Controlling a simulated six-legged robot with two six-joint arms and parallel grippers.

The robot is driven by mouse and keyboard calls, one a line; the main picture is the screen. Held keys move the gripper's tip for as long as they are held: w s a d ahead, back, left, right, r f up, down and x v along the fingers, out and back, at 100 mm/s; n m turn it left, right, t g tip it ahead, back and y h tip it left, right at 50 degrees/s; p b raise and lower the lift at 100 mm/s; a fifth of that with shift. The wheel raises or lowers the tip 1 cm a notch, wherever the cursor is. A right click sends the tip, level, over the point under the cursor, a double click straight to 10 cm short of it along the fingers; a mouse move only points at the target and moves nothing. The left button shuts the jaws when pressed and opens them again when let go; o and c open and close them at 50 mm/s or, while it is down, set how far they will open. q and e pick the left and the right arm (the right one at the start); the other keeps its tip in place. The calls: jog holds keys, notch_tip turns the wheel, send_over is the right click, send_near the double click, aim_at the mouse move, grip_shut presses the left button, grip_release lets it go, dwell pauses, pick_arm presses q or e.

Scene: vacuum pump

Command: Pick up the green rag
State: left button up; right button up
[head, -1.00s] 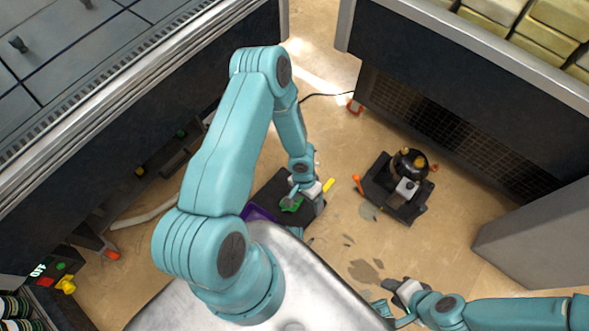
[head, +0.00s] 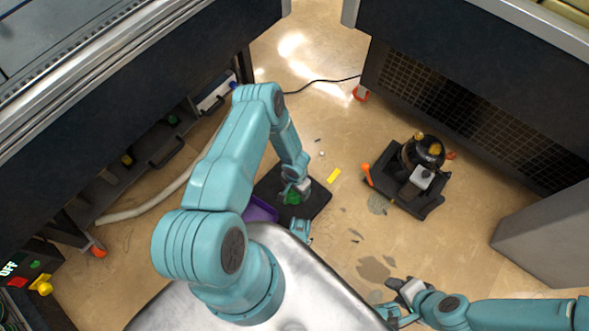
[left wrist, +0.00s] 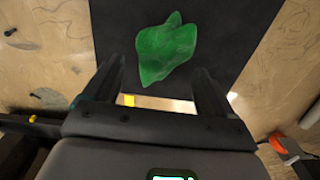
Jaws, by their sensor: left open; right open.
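The green rag (head: 292,198) lies crumpled on the black mat (head: 319,205) on the floor. In the left wrist view the rag (left wrist: 165,48) shows whole, just beyond the fingertips and roughly centred between them. My left gripper (head: 297,187) is over the mat and partly covers the rag in the head view. In the left wrist view my left gripper (left wrist: 160,80) has its two fingers spread with nothing between them. My right gripper (head: 394,300) is open and empty near the lower right, well away from the rag.
A purple tray (head: 262,210) sits at the mat's left edge. A yellow block (head: 334,176) lies right of the mat. A vacuum pump (head: 425,152) stands on a black base farther right, beside an orange-handled thing (head: 367,174). Dark workbenches flank the floor; a cable (head: 320,90) lies behind.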

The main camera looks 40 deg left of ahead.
pick_arm(q)
jog(key=f+b, duration=0.2)
jog(key=f, duration=0.1)
jog(key=f+b, duration=0.2)
jog(key=shift+a+f, duration=0.2)
jog(key=shift+f, duration=0.2)
jog(key=shift+r, duration=0.15)
jog(key=c, duration=1.1)
